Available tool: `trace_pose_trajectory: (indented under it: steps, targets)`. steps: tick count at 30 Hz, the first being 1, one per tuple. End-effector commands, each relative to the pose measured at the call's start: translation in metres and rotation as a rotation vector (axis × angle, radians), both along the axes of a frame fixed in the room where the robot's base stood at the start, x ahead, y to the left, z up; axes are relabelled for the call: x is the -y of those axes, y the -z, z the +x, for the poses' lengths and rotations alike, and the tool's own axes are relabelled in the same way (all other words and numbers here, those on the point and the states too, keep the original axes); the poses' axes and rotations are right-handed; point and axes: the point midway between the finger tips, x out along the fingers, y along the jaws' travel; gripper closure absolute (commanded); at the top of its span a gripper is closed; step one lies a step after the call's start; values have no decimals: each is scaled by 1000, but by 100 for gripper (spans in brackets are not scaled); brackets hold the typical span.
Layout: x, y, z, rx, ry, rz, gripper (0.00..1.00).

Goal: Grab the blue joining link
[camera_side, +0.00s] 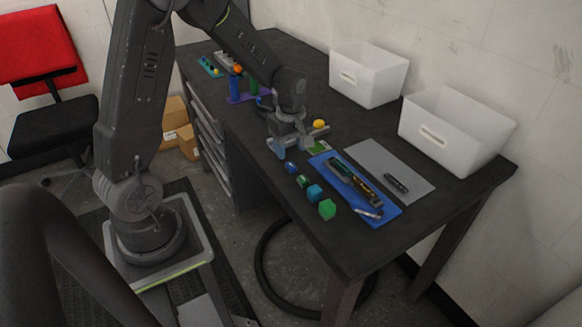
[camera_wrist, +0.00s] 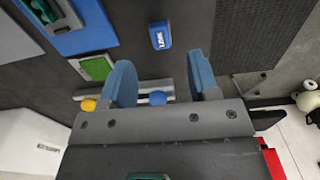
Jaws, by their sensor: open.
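The blue joining link is a small blue block with white lettering that seems to read LINK (camera_wrist: 160,35). It lies on the dark bench, just beyond my fingertips in the wrist view. In the side view a small blue block (camera_side: 291,168), seemingly the same one, lies at the bench's near edge, in front of my gripper (camera_side: 291,146). My gripper (camera_wrist: 162,78) has two blue fingers spread apart with nothing gripped. The link lies ahead of the gap between them, not touching either finger.
A grey bar with a yellow ball (camera_wrist: 88,105) and a blue ball (camera_wrist: 157,98) shows behind the fingers. A green card (camera_wrist: 97,68) lies beside it. A blue mat (camera_side: 384,216) with tools, a green block (camera_side: 327,209) and white bins (camera_side: 367,75) share the bench.

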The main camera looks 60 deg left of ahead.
Motion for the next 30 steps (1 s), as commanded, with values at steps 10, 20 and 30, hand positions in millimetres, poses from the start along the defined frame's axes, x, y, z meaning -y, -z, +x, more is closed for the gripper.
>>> trace_pose_trajectory:
  steps: [10, 20, 30]
  targets:
    - [7, 44, -2, -3, 0, -1, 45]
    - [7, 52, -2, 1, 1, 0, 45]
    - [7, 51, -1, 1, 1, 0, 76]
